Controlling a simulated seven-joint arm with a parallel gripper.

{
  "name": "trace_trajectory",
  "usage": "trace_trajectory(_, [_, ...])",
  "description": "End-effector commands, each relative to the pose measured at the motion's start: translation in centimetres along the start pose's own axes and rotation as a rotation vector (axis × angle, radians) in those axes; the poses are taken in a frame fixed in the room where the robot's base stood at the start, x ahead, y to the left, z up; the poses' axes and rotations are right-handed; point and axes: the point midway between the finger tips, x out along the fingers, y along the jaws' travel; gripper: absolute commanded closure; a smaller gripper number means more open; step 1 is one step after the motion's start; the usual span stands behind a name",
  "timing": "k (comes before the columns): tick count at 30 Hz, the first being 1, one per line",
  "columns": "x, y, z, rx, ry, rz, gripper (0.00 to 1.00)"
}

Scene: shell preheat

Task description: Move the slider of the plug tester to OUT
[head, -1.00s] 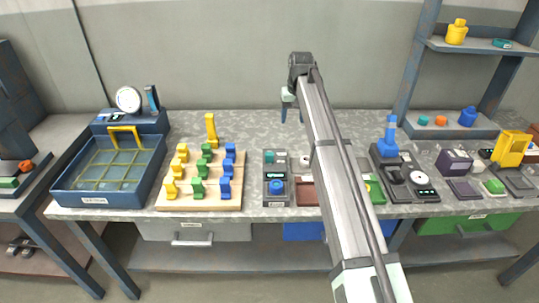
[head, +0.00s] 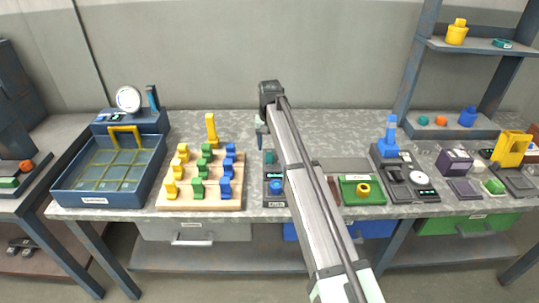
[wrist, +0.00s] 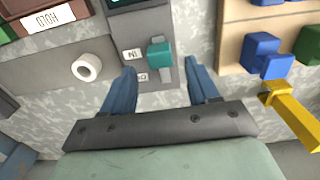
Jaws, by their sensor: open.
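The plug tester (head: 274,201) is a dark grey box at the front middle of the bench, partly covered by my arm in the head view. Its slider is a teal block (wrist: 159,54), standing level with the IN label (wrist: 131,54) in the wrist view. A second label (wrist: 141,77), partly hidden by a finger, lies nearer my gripper. My gripper (wrist: 161,76) is open and empty. Its two blue fingers are spread either side of the tester's end, with the slider beyond and between them, apart from both fingertips.
A white ring (wrist: 86,67) lies on the other side. A green tray (head: 374,198) sits further right.

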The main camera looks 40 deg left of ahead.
Motion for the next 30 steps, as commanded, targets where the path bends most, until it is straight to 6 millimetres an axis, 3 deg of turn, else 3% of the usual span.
trace_trajectory(9, [4.1, 0.0, 0.0, 0.0, 0.0, 0.0, 0.4])
trace_trajectory(23, [5.1, 0.0, 0.0, -0.001, 0.001, 0.0, 0.4])
trace_trajectory(30, [5.1, 0.0, 0.0, 0.0, 0.001, 0.0, 0.61])
